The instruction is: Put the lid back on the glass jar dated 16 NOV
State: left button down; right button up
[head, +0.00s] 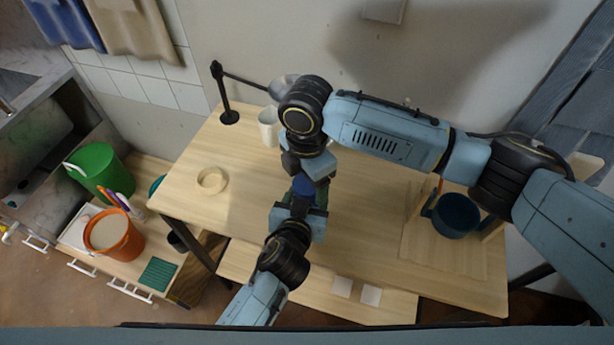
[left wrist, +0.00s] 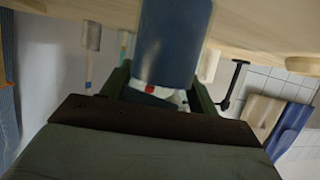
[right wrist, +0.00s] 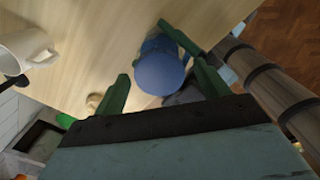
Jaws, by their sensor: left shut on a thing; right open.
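My left gripper (head: 300,207) is shut on a blue cylinder (left wrist: 172,45), with a green finger on each side of it. In the right wrist view the cylinder's round blue end (right wrist: 158,76) faces the camera. I cannot tell whether it is the jar or its lid. A small white patch with a red mark (left wrist: 150,89) shows by its end; no date can be read. My right gripper (right wrist: 160,88) is open and empty, close to the blue end, one finger on each side. In the head view my right arm partly hides the cylinder (head: 303,187).
A pale wooden ring (head: 212,181) lies on the left of the table (head: 240,215). A white mug (head: 267,127) and a black lamp (head: 228,117) stand behind. A dark blue pot (head: 456,216) sits on the right. Green (head: 100,170) and orange (head: 113,237) buckets stand left.

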jog(key=shift+r, duration=0.1)
jog(key=shift+r, duration=2.2)
jog(key=shift+c, duration=0.3)
jog(key=shift+r+n, duration=1.4)
jog(key=shift+r, duration=0.35)
jog(key=shift+f, duration=4.05)
